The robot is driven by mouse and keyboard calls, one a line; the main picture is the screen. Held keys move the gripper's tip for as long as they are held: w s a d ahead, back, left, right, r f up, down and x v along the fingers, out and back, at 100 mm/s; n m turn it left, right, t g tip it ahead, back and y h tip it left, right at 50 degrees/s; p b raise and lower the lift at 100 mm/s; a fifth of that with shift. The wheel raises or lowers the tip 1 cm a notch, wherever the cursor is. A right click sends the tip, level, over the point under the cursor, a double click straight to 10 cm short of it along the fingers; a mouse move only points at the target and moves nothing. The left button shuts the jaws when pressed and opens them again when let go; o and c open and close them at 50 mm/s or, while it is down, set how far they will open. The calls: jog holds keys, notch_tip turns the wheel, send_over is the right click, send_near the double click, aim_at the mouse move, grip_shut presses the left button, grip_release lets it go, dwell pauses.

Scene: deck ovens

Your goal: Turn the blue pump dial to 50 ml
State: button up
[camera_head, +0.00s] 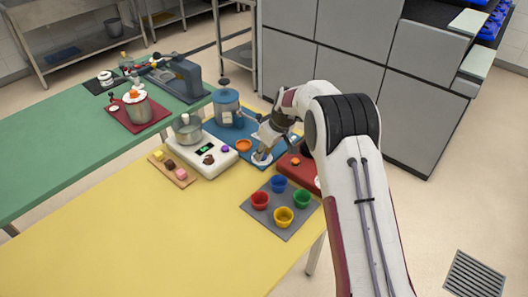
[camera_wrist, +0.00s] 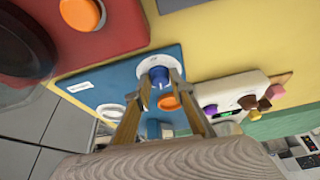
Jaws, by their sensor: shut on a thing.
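The blue pump dial (camera_wrist: 158,74) has a blue knob on a white round scale plate (camera_wrist: 152,62), on a blue board (camera_wrist: 120,75). The scale marks are too small to read, so I cannot tell its setting. My gripper (camera_wrist: 161,82) has a finger on each side of the knob and is shut on it. In the head view my gripper (camera_head: 262,150) reaches down over the white scale plate (camera_head: 262,159), and hides the knob.
A red unit (camera_head: 300,172) with an orange knob (camera_head: 295,161) is close right of the dial. A grey mat (camera_head: 281,227) with several coloured cups lies in front. A white scale (camera_head: 205,160) with a metal pot (camera_head: 187,128) is to the left. The yellow table's (camera_head: 150,240) front is clear.

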jog(key=shift+s+a+m+t+h, duration=0.15)
jog(key=shift+m+t+h, duration=0.2)
jog(key=shift+m, duration=0.9)
jog(key=shift+w+a+m+t+h, duration=0.15)
jog(key=shift+m+h, duration=0.3)
jog(key=shift+m, duration=0.8)
jog(key=shift+s+m+h, duration=0.1)
jog(key=shift+m+h, duration=0.6)
jog(key=shift+m, duration=1.1)
jog(key=shift+a+m, duration=0.1)
jog(key=shift+m, duration=0.3)
jog(key=o, duration=1.1)
jog(key=v, duration=1.2)
